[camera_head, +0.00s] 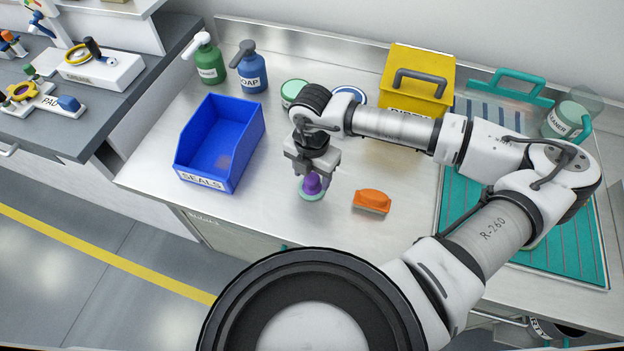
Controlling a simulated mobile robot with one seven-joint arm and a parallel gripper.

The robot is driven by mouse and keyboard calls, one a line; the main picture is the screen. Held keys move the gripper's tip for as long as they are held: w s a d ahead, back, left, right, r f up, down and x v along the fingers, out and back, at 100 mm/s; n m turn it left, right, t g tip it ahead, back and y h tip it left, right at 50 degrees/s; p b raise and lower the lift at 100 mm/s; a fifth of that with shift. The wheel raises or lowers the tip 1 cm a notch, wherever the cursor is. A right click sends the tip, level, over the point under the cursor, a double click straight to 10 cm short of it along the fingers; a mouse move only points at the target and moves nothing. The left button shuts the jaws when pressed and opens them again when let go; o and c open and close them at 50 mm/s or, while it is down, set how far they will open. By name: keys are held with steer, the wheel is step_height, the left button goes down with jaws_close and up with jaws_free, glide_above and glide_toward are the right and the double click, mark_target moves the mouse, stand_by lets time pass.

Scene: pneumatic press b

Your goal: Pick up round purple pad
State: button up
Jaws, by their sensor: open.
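The round purple pad (312,186) has a purple knob on a pale green round base and sits on the metal counter. My gripper (311,171) points down right above it, with its fingers around or just over the purple knob. The jaws are open. The fingertips partly hide the top of the knob, and I cannot tell whether they touch it.
An orange brush (371,201) lies close by on the right. A blue SEALS bin (219,146) stands to the left. Green (207,62) and blue (250,70) pump bottles, a yellow box (418,80) and a teal mat (470,190) are around. The counter's front left is clear.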

steer(key=shift+f, duration=1.15)
steer(key=c, duration=1.2)
steer(key=shift+r, duration=0.1)
step_height(320, 180, up, 20)
steer(key=b, duration=0.4)
steer(key=o, duration=0.4)
steer(key=shift+c, duration=0.9)
